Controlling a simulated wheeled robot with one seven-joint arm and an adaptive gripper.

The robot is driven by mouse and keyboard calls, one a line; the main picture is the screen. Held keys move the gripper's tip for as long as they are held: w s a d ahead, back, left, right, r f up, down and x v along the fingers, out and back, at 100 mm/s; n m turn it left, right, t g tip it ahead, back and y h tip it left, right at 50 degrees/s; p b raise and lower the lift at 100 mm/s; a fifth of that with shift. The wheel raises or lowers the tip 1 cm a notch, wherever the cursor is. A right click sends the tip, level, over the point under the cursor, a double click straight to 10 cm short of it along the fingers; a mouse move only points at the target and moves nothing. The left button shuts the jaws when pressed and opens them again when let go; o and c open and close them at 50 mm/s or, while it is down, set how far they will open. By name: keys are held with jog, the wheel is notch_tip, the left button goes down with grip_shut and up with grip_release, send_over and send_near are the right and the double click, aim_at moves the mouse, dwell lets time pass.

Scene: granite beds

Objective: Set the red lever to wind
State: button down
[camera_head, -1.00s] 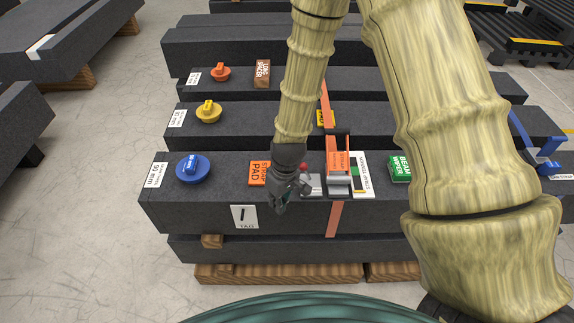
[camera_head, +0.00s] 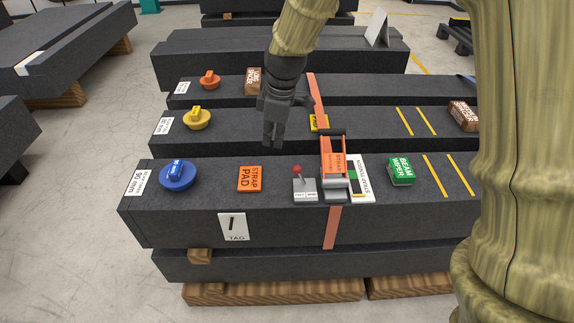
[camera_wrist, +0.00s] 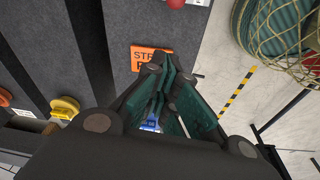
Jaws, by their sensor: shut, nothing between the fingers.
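The red-knobbed lever (camera_head: 297,170) stands on a small grey base (camera_head: 305,189) on the front granite bed, just left of the orange strap ratchet (camera_head: 334,165). Its stick tilts slightly left; the two labels on the base are too small to read. In the wrist view the red knob (camera_wrist: 175,3) shows at the top edge, the rest cut off. My gripper (camera_head: 271,142) is shut and empty, pointing down behind and left of the lever, apart from it. Its dark green fingers (camera_wrist: 158,65) also show in the wrist view.
An orange strap pad (camera_head: 250,179) lies left of the lever, and a blue round knob (camera_head: 178,175) further left. A green beam wiper block (camera_head: 401,171) sits right of the ratchet. The orange strap runs down the bed's front face.

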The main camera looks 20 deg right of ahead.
aim_at(300, 176)
jog(key=f, duration=0.6)
jog(key=w+a+f, duration=0.1)
jog(key=f, duration=0.2)
jog(key=shift+a+f, duration=0.1)
jog(key=shift+f, duration=0.4)
jog(key=shift+s+d+r, duration=0.15)
jog(key=shift+s+d, duration=0.15)
jog(key=shift+d, duration=0.25)
jog(key=shift+s+d+r, duration=0.1)
jog(key=shift+s+d, duration=0.15)
jog(key=shift+d, duration=0.35)
jog(key=shift+s+d+r, duration=0.15)
jog(key=shift+s+d, duration=0.15)
jog(key=shift+d, duration=0.25)
